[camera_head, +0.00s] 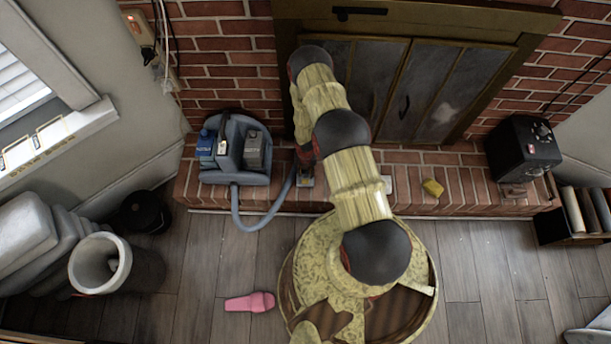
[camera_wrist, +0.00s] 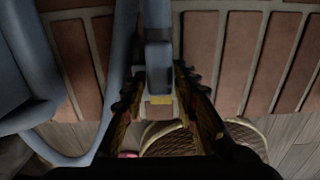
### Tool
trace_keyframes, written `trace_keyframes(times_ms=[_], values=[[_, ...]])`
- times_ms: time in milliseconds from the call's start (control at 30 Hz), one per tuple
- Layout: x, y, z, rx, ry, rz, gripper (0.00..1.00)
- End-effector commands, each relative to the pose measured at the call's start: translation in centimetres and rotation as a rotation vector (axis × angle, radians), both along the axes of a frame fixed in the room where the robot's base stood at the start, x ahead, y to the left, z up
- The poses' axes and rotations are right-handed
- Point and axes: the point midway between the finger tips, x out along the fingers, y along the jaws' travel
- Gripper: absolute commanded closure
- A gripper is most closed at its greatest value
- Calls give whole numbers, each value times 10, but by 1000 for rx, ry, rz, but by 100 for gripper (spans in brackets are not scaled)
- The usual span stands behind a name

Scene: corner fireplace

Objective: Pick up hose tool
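The hose tool (camera_wrist: 158,55) is a blue-grey piece with a yellow end, upright in the middle of the wrist view. My gripper (camera_wrist: 159,82) has its two dark fingers on either side of the tool. The fingers look apart, with narrow gaps beside the tool; contact is not clear. In the head view my gripper (camera_head: 304,156) points down at the brick hearth, and my arm hides much of it. A small part of the hose tool (camera_head: 306,180) shows just below it. The grey hose (camera_head: 262,222) loops from the blue-grey vacuum (camera_head: 235,176) toward the tool.
The brick hearth (camera_head: 450,190) runs before the glass-doored fireplace (camera_head: 400,90). A yellow sponge (camera_head: 432,188) lies to the right, with a black box (camera_head: 522,148) beyond. A pink object (camera_head: 250,302) lies on the wooden floor. A grey bin (camera_head: 100,263) stands at left.

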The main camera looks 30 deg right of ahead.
Motion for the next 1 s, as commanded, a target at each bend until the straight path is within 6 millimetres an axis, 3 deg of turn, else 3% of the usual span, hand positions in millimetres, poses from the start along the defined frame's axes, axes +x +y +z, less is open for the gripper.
trace_keyframes(times_ms=[467,1000], values=[[0,0,0,0,0,0,100],[1,0,5,-1,-1,0,100]])
